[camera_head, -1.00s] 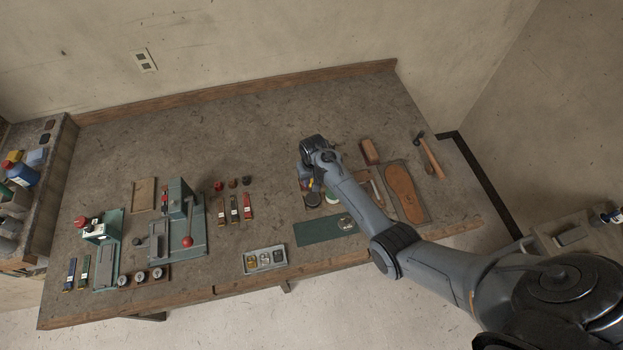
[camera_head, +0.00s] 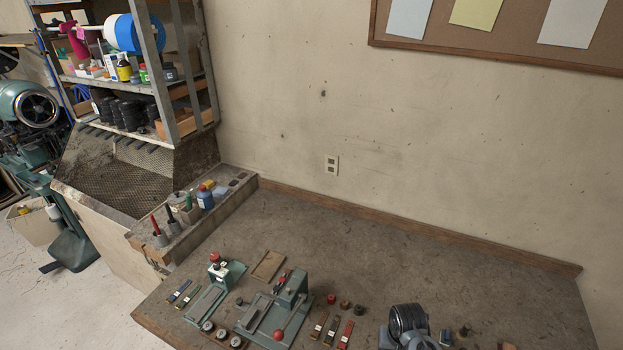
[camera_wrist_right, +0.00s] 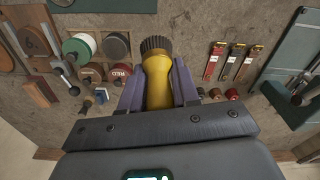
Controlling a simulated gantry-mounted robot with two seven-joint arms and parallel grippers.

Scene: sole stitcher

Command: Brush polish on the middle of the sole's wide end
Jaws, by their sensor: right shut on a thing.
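In the right wrist view my right gripper (camera_wrist_right: 158,85) is shut on the yellow handle of a brush (camera_wrist_right: 157,80). The dark bristles point away from the gripper, above the bench. Round tins stand left of the brush: a green and white one (camera_wrist_right: 79,46), a dark one (camera_wrist_right: 117,46) and one marked RED (camera_wrist_right: 120,74). A brown shape at the left edge (camera_wrist_right: 5,62) may be part of the sole, but it is cut off. In the head view only my right wrist shows at the bottom edge; the brush and the sole are out of view. My left gripper is not in view.
In the head view, a green lever press (camera_head: 290,290) and a small green machine (camera_head: 215,270) stand on the bench (camera_head: 400,245). A bottle shelf (camera_head: 190,225) is left. The bench's back is clear.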

